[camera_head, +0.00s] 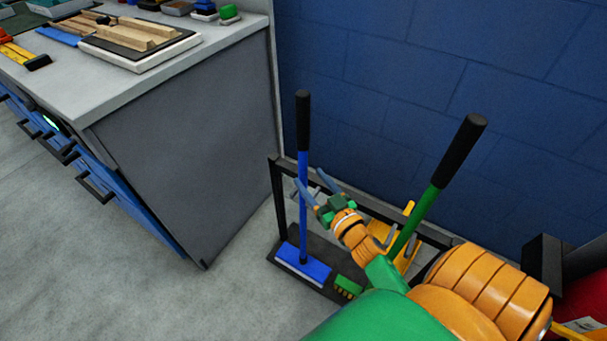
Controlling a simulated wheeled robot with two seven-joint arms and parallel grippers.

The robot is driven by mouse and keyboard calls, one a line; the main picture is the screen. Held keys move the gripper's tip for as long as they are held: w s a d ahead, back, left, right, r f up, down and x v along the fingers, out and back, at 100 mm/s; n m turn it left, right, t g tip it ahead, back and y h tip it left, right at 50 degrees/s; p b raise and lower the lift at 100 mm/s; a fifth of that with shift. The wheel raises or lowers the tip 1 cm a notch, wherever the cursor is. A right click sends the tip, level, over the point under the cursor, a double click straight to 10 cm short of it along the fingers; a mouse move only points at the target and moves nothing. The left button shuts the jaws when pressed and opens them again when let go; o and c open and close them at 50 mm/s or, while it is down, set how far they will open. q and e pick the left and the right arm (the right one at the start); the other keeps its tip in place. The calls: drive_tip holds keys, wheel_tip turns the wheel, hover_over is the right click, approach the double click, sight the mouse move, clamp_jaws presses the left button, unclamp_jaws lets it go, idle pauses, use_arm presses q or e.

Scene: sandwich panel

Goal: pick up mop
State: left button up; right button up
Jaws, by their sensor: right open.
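A blue mop (303,222) with a black grip stands upright, its flat blue head low in a dark rack (275,187). My right gripper (308,178) reaches in from the lower right and is open. Its two blue-grey fingers point up and left at the mop's pole, about midway up. The pole shows at the fingertips, but I cannot tell whether it is between them or touching. My left gripper is out of view.
A green-poled tool (427,200) with a black grip leans right in the rack, partly behind my arm. A green brush head (347,287) sits low beside the mop head. A grey workbench (185,140) stands left, a blue wall (430,80) behind. The floor (120,270) is clear lower left.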

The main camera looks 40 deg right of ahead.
drive_tip(key=w, duration=0.7)
drive_tip(key=shift+w+d+r+b, duration=0.1)
drive_tip(key=shift+d+r+b, duration=0.05)
drive_tip(key=shift+r+b, duration=0.2)
clamp_jaws()
drive_tip(key=shift+r, duration=0.1)
idle(0.8)
